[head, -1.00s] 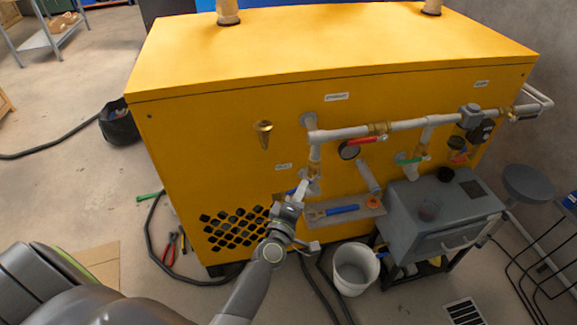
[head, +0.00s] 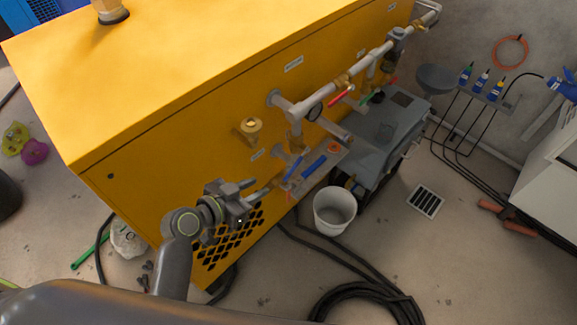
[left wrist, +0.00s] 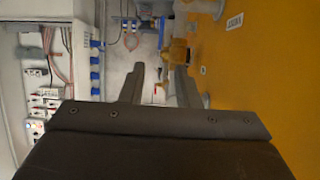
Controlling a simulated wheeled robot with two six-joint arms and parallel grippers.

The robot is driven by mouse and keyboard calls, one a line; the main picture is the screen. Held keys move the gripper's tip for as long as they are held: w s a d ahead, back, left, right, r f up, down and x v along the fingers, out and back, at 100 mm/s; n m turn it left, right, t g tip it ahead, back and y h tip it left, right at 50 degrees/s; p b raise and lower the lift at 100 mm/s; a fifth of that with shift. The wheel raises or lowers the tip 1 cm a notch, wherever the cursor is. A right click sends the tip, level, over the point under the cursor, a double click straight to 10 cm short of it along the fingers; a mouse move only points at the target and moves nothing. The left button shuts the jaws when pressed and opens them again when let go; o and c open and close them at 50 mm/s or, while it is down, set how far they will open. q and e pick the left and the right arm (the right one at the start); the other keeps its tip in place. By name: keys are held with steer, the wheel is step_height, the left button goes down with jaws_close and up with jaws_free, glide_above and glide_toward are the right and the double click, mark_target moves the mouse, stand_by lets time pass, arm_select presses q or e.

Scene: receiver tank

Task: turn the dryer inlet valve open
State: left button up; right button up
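The dryer inlet valve appears to be the blue-handled valve (head: 294,167) at the lower end of the vertical pipe on the front of the yellow dryer cabinet (head: 170,150), near a small white label (head: 257,155). Its blue lever slants beside the pipe. My left gripper (head: 262,188) is just left of the valve, apart from it, pointing toward it along the cabinet front. In the left wrist view its two fingers (left wrist: 160,90) are spread with nothing between them. A brass fitting (left wrist: 178,50) shows beyond the right finger. My right gripper is not in view.
A red-handled valve (head: 342,96) is on the pipe above. A grey tank unit (head: 375,130) and a white bucket (head: 334,208) stand to the right. Black hose (head: 365,300) lies coiled on the floor.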

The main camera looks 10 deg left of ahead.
mark_target(292, 169)
arm_select(q)
steer(key=x, duration=1.3)
steer(key=shift+r, duration=0.1)
steer(key=shift+x, duration=0.75)
steer(key=shift+w+d, duration=0.15)
steer(key=shift+w, duration=0.1)
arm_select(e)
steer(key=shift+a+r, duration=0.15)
arm_select(q)
jaws_close()
